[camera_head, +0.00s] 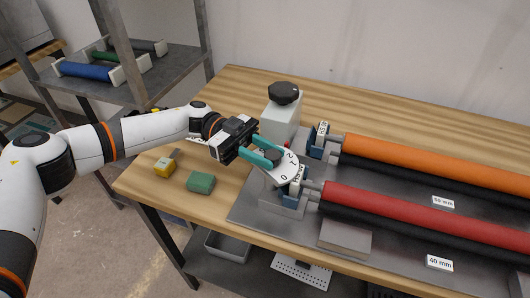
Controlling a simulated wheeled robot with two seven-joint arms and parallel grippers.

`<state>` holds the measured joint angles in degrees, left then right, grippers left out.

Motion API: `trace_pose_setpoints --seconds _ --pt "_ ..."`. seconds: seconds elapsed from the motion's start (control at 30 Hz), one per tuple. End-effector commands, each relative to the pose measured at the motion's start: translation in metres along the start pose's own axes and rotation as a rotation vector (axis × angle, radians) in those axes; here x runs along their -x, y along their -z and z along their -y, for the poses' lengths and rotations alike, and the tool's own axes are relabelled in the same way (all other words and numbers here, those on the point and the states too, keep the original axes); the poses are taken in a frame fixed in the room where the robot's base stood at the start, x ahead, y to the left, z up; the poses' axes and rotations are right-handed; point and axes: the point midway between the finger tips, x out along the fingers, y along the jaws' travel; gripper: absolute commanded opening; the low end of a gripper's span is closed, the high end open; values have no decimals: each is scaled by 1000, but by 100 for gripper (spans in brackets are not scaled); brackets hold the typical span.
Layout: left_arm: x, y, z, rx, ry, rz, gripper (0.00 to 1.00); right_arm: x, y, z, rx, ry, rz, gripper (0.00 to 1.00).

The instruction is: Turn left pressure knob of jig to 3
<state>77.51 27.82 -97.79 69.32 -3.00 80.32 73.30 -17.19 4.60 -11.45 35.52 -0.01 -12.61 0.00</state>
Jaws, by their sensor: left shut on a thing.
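The jig stands on the wooden table with an orange roller (430,160) and a red roller (420,212). Its left pressure knob has a white dial (285,172) with numbers; 0 and 2 can be read, and the rest is hard to make out. My left gripper (263,157) comes in from the left. Its teal fingers are shut on the dark grip at the middle of the dial. The fingers partly cover the dial, so the exact setting cannot be told. My right gripper is not in view.
A grey box with a black knob (284,93) stands just behind the gripper. A shelf with a blue roller (84,71) stands at the back left.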

Motion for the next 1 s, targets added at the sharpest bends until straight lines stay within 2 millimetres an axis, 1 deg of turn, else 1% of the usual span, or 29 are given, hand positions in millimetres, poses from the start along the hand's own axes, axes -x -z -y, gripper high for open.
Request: trace_pose_setpoints --seconds 0.03,0.07,0.1,0.2,0.47,0.57,0.67,1.0 --pt "0 -4 -1 -4 -1 7 7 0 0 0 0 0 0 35" --pt "-1 -4 -1 -4 -1 7 31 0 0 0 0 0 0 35" --pt "0 -4 -1 -4 -1 7 38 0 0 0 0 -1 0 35" --pt "0 -3 -1 -3 -1 6 52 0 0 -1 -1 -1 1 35" --pt "0 -1 0 -2 -1 3 52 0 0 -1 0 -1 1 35" --pt "6 0 -1 -2 -4 2 52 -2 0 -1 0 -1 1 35" --pt "20 1 -1 -2 -6 1 52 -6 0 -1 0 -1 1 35" --pt "92 1 -1 -3 -4 2 52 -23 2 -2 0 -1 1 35"
